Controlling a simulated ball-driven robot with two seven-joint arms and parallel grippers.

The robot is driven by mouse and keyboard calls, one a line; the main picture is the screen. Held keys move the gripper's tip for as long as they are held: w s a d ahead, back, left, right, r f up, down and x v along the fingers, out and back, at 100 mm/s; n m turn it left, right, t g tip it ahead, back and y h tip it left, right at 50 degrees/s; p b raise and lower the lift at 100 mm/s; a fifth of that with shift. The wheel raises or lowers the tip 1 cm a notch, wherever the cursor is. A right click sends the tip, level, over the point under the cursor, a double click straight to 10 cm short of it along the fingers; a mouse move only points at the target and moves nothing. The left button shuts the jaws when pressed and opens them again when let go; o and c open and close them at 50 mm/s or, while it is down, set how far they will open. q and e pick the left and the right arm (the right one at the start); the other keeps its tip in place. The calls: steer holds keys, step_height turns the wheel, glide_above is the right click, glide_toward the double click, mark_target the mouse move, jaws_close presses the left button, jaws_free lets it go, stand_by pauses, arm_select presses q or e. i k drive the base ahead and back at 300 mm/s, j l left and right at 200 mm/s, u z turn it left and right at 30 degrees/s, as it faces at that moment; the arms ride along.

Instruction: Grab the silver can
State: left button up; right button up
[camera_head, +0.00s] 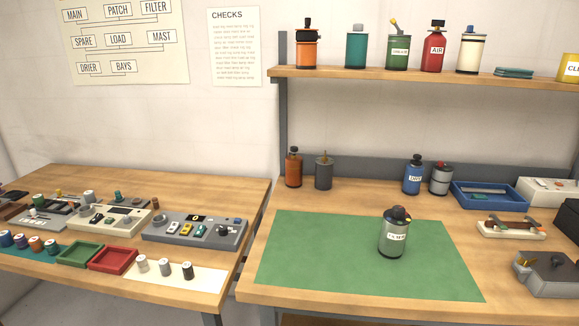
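A silver-grey can (440,181) with a dark band and a reddish top stands upright at the back of the right bench, just right of a blue labelled can (413,177). A grey-green can (392,239) with a white label and a dark top stands upright on the green mat (320,255). A dark grey can (323,174) stands at the back left, beside an orange-brown can (293,169). Neither of my grippers is in view.
A shelf (360,76) above holds several cans. A blue tray (490,203), a white box (545,191) and grey devices crowd the bench's right side. The left bench (215,187) carries small trays, spools and panels. Most of the green mat is clear.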

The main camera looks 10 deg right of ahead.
mark_target(393, 230)
steer(key=l+z, duration=0.3)
steer(key=z, duration=0.15)
steer(key=i+l+z, duration=0.15)
steer(key=z, duration=0.25)
